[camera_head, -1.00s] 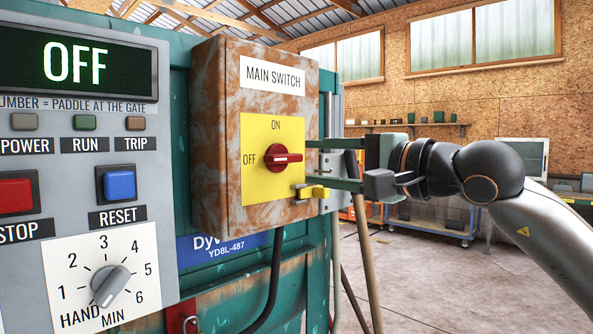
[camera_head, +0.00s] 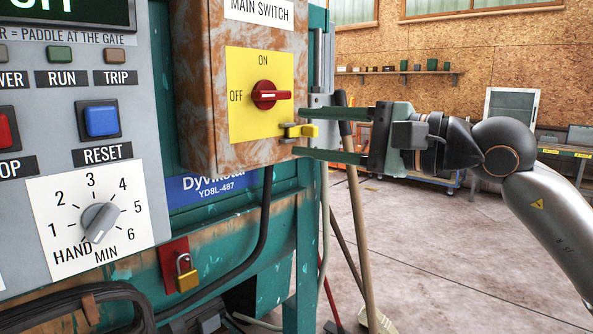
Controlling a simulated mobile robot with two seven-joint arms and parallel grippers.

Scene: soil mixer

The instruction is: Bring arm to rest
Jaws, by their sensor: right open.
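My right gripper (camera_head: 302,133) comes in from the right with its fingers spread apart and nothing held between them. Its lower finger reaches the lower right edge of the rusty main switch box (camera_head: 208,95). The red rotary handle (camera_head: 268,95) lies horizontal on the yellow plate (camera_head: 245,122), between the upper left and the gripper, clear of the fingers. A yellow-ended latch (camera_head: 305,130) at the box's right edge appears between the two finger heights; I cannot tell whether they touch it. My left gripper is not in view.
The grey control panel (camera_head: 165,210) with its blue reset button (camera_head: 101,121) and rotary dial (camera_head: 99,222) stands at left. A brass padlock (camera_head: 186,273) hangs below on a red plate. Broom handles (camera_head: 356,220) lean below my right gripper. Open concrete floor (camera_head: 450,250) lies at right.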

